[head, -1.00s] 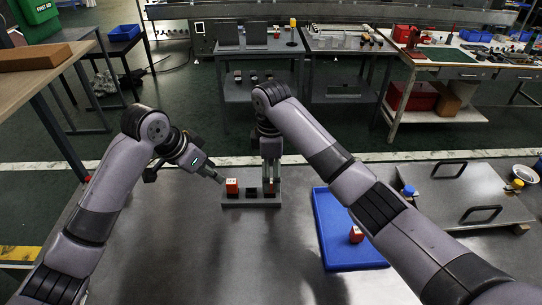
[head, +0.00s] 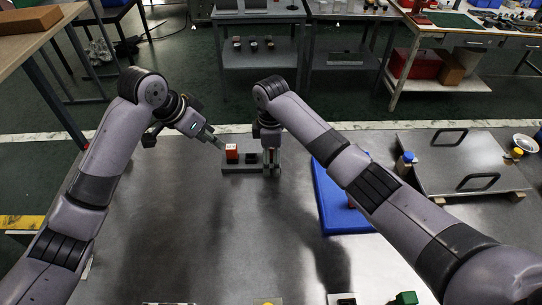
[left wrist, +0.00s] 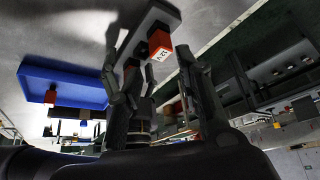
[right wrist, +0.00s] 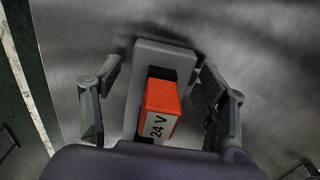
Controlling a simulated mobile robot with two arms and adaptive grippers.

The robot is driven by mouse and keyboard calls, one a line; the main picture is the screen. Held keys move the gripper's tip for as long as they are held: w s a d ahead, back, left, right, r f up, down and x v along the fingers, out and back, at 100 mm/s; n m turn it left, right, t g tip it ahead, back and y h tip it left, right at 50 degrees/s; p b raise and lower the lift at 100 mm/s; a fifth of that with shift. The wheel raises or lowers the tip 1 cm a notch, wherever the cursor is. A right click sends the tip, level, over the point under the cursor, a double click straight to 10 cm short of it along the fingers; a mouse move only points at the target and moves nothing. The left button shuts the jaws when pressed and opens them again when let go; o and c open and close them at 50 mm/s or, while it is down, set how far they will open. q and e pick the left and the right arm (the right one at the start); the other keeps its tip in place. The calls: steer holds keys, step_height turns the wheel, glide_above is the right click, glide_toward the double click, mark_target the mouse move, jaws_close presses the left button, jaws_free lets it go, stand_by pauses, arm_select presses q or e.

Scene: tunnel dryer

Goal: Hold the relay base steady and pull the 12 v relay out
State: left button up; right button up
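The grey relay base (head: 240,169) stands on the metal table. The 12 V relay (head: 232,153), a red-orange block, sits upright at its left end; its "12V" label shows in the left wrist view (left wrist: 160,44). My left gripper (head: 217,143) is open just left of this relay, its fingers pointing at it. My right gripper (head: 271,168) is open over the right end of the base. In the right wrist view an orange relay marked "24 V" (right wrist: 160,105) stands between its spread fingers, apart from both. The middle of the base is partly hidden.
A blue tray (head: 335,215) lies right of the base, partly under my right arm; a red block (left wrist: 50,97) in it shows in the left wrist view. A grey panel with two handles (head: 460,165) lies at the right. The table's front middle is mostly clear.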

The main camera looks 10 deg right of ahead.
steer(key=c, duration=1.2)
arm_select(q)
steer(key=shift+o, duration=1.4)
steer(key=shift+w+n, duration=0.1)
steer(key=shift+n, duration=0.2)
steer(key=n+g, duration=0.4)
steer(key=n, duration=1.9)
glide_toward(229, 147)
steer(key=d+f+n, duration=0.1)
steer(key=f, duration=0.2)
steer(key=d+f+n, duration=0.1)
steer(key=d+f, duration=0.1)
steer(key=f, duration=0.2)
steer(key=d+f+n, duration=0.1)
steer(key=f, duration=0.2)
steer(key=shift+s+d+f, duration=0.2)
steer(key=shift+d+f, duration=0.05)
steer(key=shift+f, duration=0.1)
steer(key=shift+c, duration=0.5)
jaws_close()
